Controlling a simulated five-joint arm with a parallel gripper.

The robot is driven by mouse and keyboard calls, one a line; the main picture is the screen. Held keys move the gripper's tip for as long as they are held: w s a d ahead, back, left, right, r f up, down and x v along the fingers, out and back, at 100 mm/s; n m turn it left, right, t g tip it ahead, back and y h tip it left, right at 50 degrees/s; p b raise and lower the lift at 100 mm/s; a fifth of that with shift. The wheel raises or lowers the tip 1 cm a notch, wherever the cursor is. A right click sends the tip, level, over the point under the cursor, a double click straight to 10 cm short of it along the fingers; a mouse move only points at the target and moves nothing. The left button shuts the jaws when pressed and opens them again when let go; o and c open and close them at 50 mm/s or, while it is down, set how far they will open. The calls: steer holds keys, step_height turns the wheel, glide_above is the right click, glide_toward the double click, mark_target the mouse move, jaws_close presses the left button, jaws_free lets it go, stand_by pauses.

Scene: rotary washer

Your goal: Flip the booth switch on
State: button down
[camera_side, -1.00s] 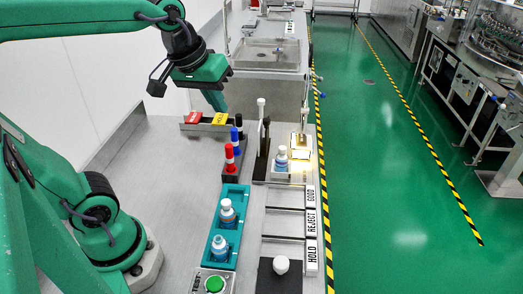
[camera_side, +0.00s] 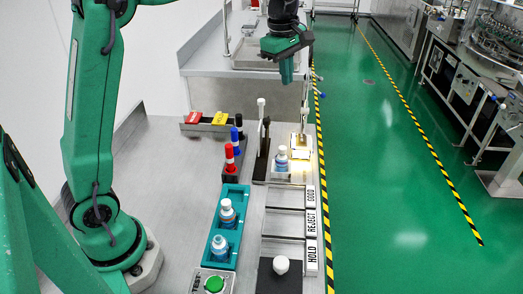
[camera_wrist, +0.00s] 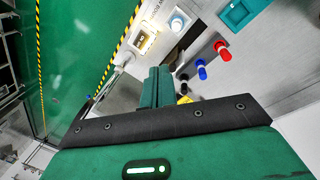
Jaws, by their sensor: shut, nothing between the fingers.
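The booth (camera_side: 301,147) is a small bright, warm-lit spot at the right side of the bench; it also shows in the wrist view (camera_wrist: 146,40). A white-capped bottle (camera_side: 281,158) stands just in front of it, and this bottle also shows in the wrist view (camera_wrist: 178,22). Dark upright plates and a white-topped post (camera_side: 261,104) stand to its left. I cannot clearly make out which part is the switch. My gripper (camera_side: 287,80) is shut and empty, pointing down above and beyond the booth. Its closed fingers show in the wrist view (camera_wrist: 157,76).
Red, blue and black markers (camera_side: 230,155) stand left of the booth. A teal tray (camera_side: 216,250) holds two bottles. Red and yellow blocks (camera_side: 219,118) lie at the back left. A green button (camera_side: 214,284) is at the front. GOOD, REJECT and HOLD labels (camera_side: 311,222) line the right edge.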

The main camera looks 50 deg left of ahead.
mark_target(302, 140)
steer(key=w+a+f+n+g, duration=0.1)
steer(key=w+f+n, duration=0.7)
steer(key=w, duration=0.1)
steer(key=shift+w+a+f+g, duration=0.2)
steer(key=shift+w+g, duration=0.1)
steer(key=shift+g, duration=0.1)
step_height(302, 140, down, 14)
steer(key=shift+r, duration=0.1)
stand_by(0.4)
